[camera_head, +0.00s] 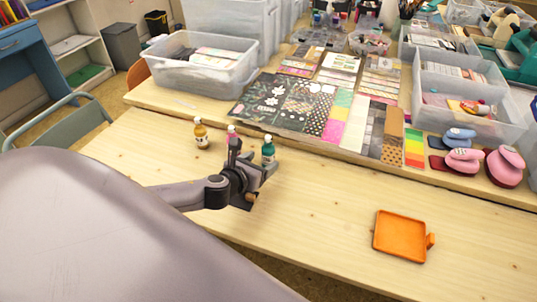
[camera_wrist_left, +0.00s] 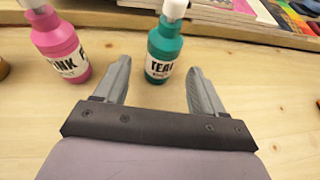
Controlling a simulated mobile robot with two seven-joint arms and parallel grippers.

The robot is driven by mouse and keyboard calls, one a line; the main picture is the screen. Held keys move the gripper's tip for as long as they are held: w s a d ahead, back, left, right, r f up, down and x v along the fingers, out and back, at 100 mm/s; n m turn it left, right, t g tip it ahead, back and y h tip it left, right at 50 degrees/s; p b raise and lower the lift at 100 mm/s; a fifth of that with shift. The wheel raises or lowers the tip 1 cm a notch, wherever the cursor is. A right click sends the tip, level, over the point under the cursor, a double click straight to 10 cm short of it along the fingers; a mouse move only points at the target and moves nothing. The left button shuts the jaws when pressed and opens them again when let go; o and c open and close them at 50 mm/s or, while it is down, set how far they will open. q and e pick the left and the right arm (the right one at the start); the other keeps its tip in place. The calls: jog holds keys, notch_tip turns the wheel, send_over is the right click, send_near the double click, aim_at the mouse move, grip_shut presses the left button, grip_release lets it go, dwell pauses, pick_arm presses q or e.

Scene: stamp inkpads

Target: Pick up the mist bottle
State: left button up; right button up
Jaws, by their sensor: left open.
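A teal bottle (camera_head: 267,151) with a white cap stands upright on the light wood table. It shows in the left wrist view (camera_wrist_left: 163,48) with a "TEAL" label. A pink bottle (camera_wrist_left: 60,45) stands to its left, mostly hidden behind my gripper in the head view. An amber bottle (camera_head: 201,135) stands farther left. I cannot tell which one is the mist bottle. My left gripper (camera_wrist_left: 160,68) is open and empty. In the wrist view the teal bottle appears between its fingertips, but contact is not visible. My right gripper is out of view.
An orange tray (camera_head: 400,236) lies at the right of the table. A raised shelf behind holds patterned paper (camera_head: 270,98), clear bins (camera_head: 200,72) and pink punches (camera_head: 505,167). The table between gripper and tray is clear.

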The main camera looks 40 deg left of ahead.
aim_at(265, 157)
pick_arm(q)
jog(key=shift+r+x, duration=0.2)
jog(key=shift+x, duration=0.9)
jog(key=shift+r+x, duration=0.15)
jog(key=shift+x, duration=0.95)
jog(key=shift+w, duration=0.2)
jog(key=c, duration=1.1)
jog(key=shift+r, duration=0.1)
